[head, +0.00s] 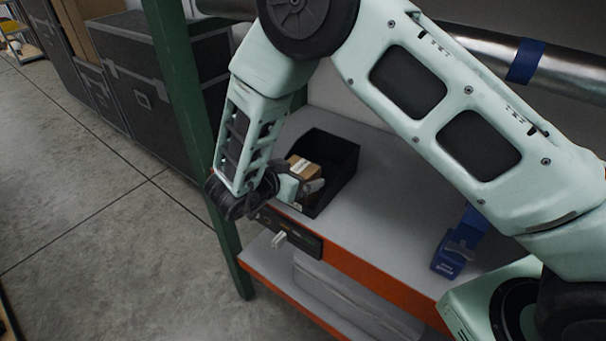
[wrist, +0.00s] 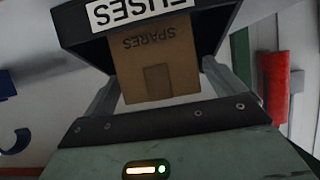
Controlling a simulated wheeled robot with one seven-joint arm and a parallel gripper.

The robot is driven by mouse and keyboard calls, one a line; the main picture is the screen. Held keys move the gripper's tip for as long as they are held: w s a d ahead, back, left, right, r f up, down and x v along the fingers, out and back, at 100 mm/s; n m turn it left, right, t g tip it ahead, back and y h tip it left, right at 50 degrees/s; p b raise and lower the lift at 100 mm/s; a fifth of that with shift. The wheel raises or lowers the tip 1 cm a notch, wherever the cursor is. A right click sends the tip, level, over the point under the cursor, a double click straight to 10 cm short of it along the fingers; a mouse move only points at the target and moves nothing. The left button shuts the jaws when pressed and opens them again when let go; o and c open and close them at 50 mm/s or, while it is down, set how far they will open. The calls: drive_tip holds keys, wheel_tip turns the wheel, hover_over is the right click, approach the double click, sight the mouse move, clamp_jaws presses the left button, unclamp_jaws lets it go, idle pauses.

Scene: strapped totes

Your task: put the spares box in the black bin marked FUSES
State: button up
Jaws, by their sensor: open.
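The spares box (head: 304,168) is a small brown cardboard box with a light tape strip. In the head view it sits within the front part of the open black bin (head: 340,175); whether it rests on the bin's floor is hidden. In the wrist view the box (wrist: 158,70) shows its SPARES print upside down, beside the bin's white FUSES label (wrist: 135,10). My gripper (head: 305,186) is at the bin's front opening. Its two fingers stand apart on either side of the box in the wrist view (wrist: 160,85), with gaps showing between them and the box.
The bin stands on a grey shelf (head: 385,210) with an orange front edge, near a green post (head: 185,100). Dark cases (head: 170,90) stand on the floor behind the post.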

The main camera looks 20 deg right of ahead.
drive_tip(key=a+r+n+t+y+b, duration=0.2)
drive_tip(key=a+r+n+t+y, duration=0.15)
drive_tip(key=a+r+y, duration=0.75)
drive_tip(key=s+a+r+n+g+y, duration=0.3)
drive_tip(key=s+a+n+g+y, duration=0.1)
drive_tip(key=s+a+n, duration=0.4)
drive_tip(key=s+d+n+g+h, duration=0.2)
drive_tip(key=s+d+n+g, duration=0.1)
drive_tip(key=s+d, duration=0.6)
drive_tip(key=s+d+n+g+h, duration=0.2)
drive_tip(key=s+d+n+g, duration=0.2)
drive_tip(key=s+d, duration=0.4)
drive_tip(key=s, duration=0.5)
drive_tip(key=shift+d+f, duration=0.35)
